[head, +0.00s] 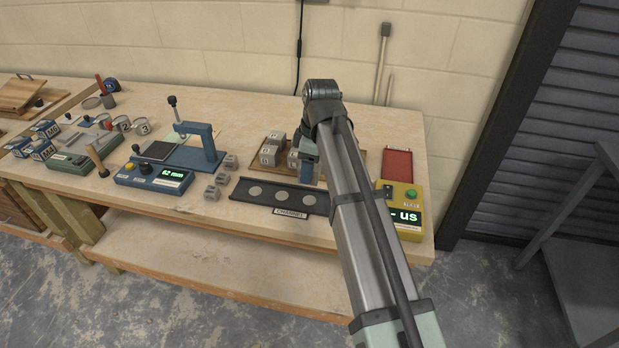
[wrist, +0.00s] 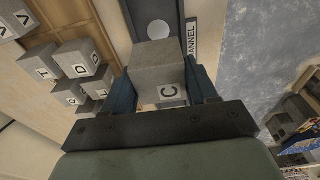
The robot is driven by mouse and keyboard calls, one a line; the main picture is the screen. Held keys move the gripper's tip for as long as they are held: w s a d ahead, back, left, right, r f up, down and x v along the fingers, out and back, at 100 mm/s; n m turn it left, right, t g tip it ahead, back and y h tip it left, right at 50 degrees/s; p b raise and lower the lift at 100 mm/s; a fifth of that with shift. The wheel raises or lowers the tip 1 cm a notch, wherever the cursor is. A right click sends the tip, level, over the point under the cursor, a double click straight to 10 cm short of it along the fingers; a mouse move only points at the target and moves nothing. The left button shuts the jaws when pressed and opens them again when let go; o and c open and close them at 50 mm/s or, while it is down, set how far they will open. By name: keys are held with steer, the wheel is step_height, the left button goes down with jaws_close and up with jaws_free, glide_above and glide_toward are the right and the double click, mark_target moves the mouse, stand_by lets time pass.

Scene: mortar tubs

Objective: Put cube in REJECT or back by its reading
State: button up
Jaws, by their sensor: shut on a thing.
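My gripper (head: 308,172) is over the wooden board and the black CHANNEL tray. In the wrist view its blue jaws (wrist: 162,82) are shut on a grey cube (wrist: 158,56) marked C, held above the tray. The CHANNEL tray (head: 238,190) has a row of pale round discs and also shows in the wrist view (wrist: 138,10). The yellow tester (head: 411,195) has a green button and a display ending in "- us", partly behind my arm. A red tray (head: 398,163) lies behind the tester. No REJECT label is readable.
Several lettered grey cubes (wrist: 70,93) stand on the wooden board (wrist: 75,28) beside the held cube. Left of the CHANNEL tray are loose small cubes (head: 212,193) and a blue gauge (head: 152,178) reading 62 mm. My arm crosses the bench's right part.

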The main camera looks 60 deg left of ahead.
steer(key=shift+r, duration=0.5)
steer(key=shift+w+d, duration=1.45)
steer(key=shift+w, duration=5.65)
steer(key=shift+w+d, duration=1.4)
steer(key=shift+w, duration=5.65)
steer(key=shift+f, duration=4.55)
steer(key=o, duration=1.4)
steer(key=shift+f, duration=0.15)
steer(key=shift+c, duration=0.2)
